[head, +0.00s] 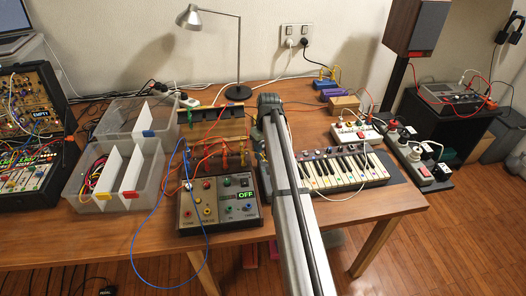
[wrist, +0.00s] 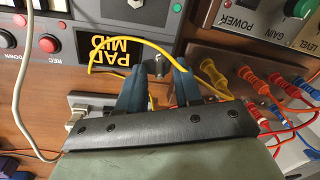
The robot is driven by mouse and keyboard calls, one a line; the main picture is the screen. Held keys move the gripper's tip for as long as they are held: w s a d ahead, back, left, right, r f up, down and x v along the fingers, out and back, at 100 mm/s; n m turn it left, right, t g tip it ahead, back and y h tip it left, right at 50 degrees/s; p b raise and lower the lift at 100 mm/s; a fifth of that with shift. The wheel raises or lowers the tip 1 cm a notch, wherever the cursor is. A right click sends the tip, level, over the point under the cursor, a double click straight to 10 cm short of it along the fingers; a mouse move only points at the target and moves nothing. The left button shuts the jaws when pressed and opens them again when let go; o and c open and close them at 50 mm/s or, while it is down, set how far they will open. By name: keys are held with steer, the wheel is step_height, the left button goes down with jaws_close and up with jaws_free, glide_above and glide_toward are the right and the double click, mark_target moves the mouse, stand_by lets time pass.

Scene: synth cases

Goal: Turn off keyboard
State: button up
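The keyboard (head: 345,168) lies on the right part of the wooden table, with its controls along the far edge. In the wrist view, part of a grey panel (wrist: 90,20) shows a red REC button and a black display reading PAD MID in yellow. My gripper (wrist: 158,78) is at this panel's edge with its two blue fingers apart. A small silver metal part (wrist: 155,68) shows between the fingertips; I cannot tell whether they touch it. A yellow cable (wrist: 165,50) loops over the fingers. In the head view my arm hides the keyboard's left end and the fingertips.
A control box (head: 222,202) with a green OFF display stands left of my arm, with blue and red cables around it. Clear bins (head: 125,190), a lamp (head: 238,92) and a power strip (head: 415,155) are nearby. The table front is mostly clear.

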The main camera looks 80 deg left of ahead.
steer(key=shift+c, duration=0.5)
jaws_close()
steer(key=shift+d, duration=0.15)
steer(key=d+y, duration=0.1)
steer(key=y, duration=0.2)
steer(key=shift+d, duration=0.2)
steer(key=y, duration=0.3)
steer(key=shift+d, duration=0.4)
steer(key=shift+y, duration=0.3)
